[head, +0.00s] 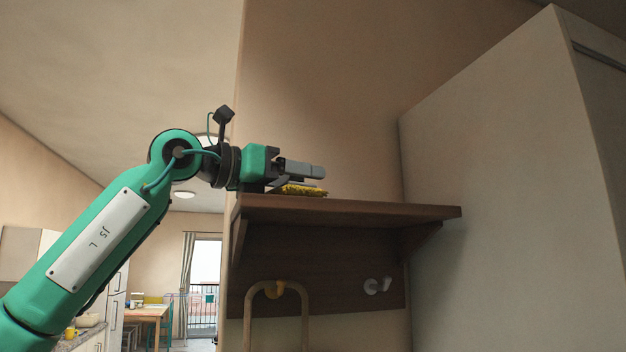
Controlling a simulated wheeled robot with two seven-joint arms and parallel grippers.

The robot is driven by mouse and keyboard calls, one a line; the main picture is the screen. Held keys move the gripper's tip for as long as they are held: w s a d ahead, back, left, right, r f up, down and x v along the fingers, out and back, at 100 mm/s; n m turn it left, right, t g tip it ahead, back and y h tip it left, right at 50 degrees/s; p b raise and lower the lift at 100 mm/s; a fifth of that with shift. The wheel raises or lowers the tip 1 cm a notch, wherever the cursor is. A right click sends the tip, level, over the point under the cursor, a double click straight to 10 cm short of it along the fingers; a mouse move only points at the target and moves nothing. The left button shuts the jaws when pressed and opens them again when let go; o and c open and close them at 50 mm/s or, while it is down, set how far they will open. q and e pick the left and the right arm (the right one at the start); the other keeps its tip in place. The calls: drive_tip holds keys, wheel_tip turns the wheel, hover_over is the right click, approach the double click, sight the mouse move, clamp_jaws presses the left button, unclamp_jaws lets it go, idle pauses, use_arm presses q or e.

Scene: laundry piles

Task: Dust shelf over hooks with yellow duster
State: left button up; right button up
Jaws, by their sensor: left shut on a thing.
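The dark wooden shelf (350,207) is fixed on the wall, seen from below its top edge. A backboard with hooks (378,286) hangs under it. My left gripper (302,178) reaches in from the left, just above the shelf's left part, and is shut on the yellow duster (300,190). The duster lies low under the fingers, at the shelf top; its underside contact is hard to see. The shelf's upper surface is mostly hidden. My right gripper is not in view.
A tall pale cabinet (500,170) stands close at the shelf's right end. A wooden loop-shaped handle (276,290) hangs at a yellow hook below. The shelf's right part looks free. A room with a table (150,312) and a glazed door (203,285) lies behind at left.

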sight(269, 192)
use_arm(q)
drive_tip(key=shift+s+a+f, duration=0.1)
drive_tip(key=shift+a+f, duration=0.05)
drive_tip(key=shift+a, duration=0.55)
drive_tip(key=shift+w+v, duration=0.25)
drive_tip(key=shift+v, duration=1.15)
drive_tip(key=shift+a+r, duration=0.15)
drive_tip(key=shift+r, duration=0.05)
drive_tip(key=shift+r+p, duration=0.45)
drive_tip(key=shift+r, duration=0.2)
wheel_tip(269, 192, up, 5)
drive_tip(key=p, duration=0.3)
drive_tip(key=shift+f+p, duration=0.25)
drive_tip(key=shift+p, duration=0.15)
drive_tip(key=shift+r, duration=0.2)
